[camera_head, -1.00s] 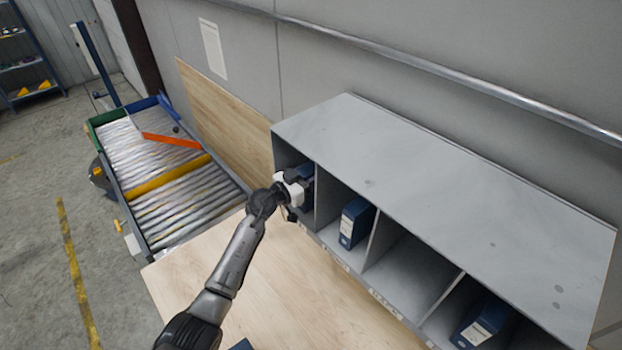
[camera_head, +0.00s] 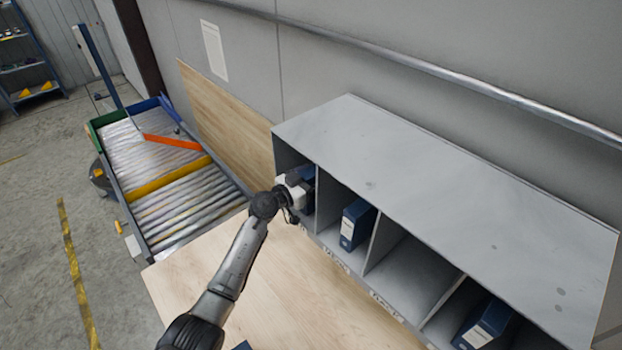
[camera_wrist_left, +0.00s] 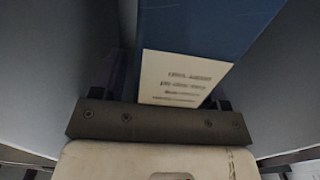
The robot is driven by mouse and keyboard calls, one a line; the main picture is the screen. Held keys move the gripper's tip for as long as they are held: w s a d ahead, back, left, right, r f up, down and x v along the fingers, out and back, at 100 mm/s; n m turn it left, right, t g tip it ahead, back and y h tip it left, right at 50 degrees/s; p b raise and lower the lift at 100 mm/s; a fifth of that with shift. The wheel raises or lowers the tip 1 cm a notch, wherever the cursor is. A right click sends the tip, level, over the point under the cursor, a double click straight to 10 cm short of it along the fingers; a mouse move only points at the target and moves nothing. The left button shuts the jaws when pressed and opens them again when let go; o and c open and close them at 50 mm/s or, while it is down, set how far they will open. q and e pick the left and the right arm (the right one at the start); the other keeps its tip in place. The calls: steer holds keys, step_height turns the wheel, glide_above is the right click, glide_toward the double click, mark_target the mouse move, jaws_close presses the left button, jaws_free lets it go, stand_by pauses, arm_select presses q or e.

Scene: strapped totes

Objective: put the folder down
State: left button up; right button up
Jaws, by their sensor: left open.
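A blue folder (camera_head: 308,190) with a white label stands in the leftmost compartment of the grey shelf unit (camera_head: 430,200). It also fills the middle of the left wrist view (camera_wrist_left: 195,35), its labelled spine facing the camera. My left gripper (camera_head: 300,192) is at the mouth of that compartment, right at the spine. In the left wrist view its fingers (camera_wrist_left: 160,98) are open, one on each side of the folder. The folder's lower end and far side are hidden. My right gripper is in neither view.
A second blue folder (camera_head: 356,223) stands in the second compartment. The third compartment is empty. Another blue folder (camera_head: 486,323) leans in the fourth. The wooden tabletop (camera_head: 290,290) before the shelf is mostly clear. A roller conveyor (camera_head: 165,180) stands at left.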

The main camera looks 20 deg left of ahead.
arm_select(q)
steer(key=shift+r, duration=0.1)
steer(key=shift+s+a, duration=0.15)
steer(key=shift+s, duration=0.1)
steer(key=p+v, duration=0.1)
steer(key=v, duration=1)
steer(key=shift+s, duration=0.25)
